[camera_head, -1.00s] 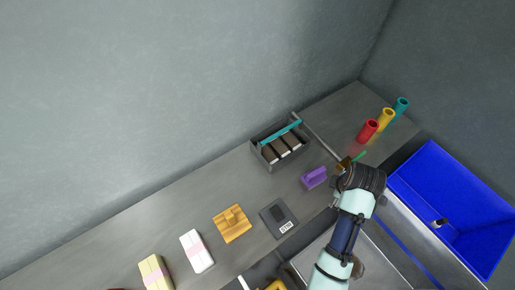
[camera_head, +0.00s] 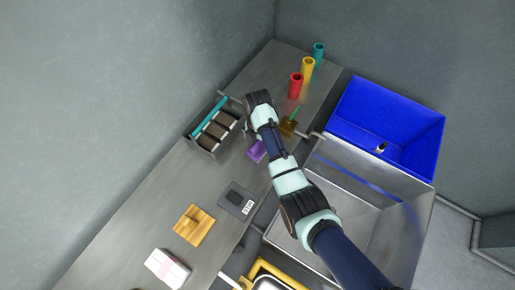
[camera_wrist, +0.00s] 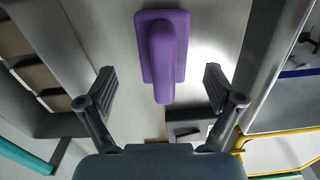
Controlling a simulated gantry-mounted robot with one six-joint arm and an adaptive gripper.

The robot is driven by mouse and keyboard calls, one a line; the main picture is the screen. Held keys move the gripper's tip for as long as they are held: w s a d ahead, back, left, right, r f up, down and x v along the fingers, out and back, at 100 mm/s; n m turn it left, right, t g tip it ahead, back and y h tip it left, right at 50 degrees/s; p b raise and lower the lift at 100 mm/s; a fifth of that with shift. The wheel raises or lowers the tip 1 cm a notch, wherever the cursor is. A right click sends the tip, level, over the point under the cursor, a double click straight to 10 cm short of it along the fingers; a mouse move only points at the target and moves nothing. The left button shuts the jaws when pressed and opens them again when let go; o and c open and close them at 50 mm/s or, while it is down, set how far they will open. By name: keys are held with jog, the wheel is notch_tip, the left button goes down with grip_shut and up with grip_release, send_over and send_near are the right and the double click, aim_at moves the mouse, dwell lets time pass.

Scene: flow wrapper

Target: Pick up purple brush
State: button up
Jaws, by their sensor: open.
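The purple brush (camera_head: 256,151) lies on the metal worktop, partly hidden by my arm in the head view. In the wrist view the purple brush (camera_wrist: 163,50) shows its flat base with a raised handle along it, pointing down the picture. In the head view the fingertips are hidden behind my wrist.
A grey box (camera_head: 206,146) with dark blocks and a teal bar stands left of my arm. A brown-gold item (camera_head: 288,128) lies just right of it. Red (camera_head: 295,86), yellow (camera_head: 307,70) and teal (camera_head: 318,54) cups stand behind. A blue bin (camera_head: 390,125) is at right.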

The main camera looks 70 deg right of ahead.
jog(key=f, duration=0.2)
jog(key=f+b, duration=0.1)
jog(key=shift+s+f, duration=0.3)
jog(key=shift+w+f, duration=0.1)
jog(key=shift+f, duration=0.35)
jog(key=shift+c, duration=0.4)
jog(key=c, duration=1.2)
jog(key=shift+c, duration=0.2)
jog(key=shift+r, duration=0.15)
notch_tip(320, 180, up, 20)
jog(key=p, duration=0.8)
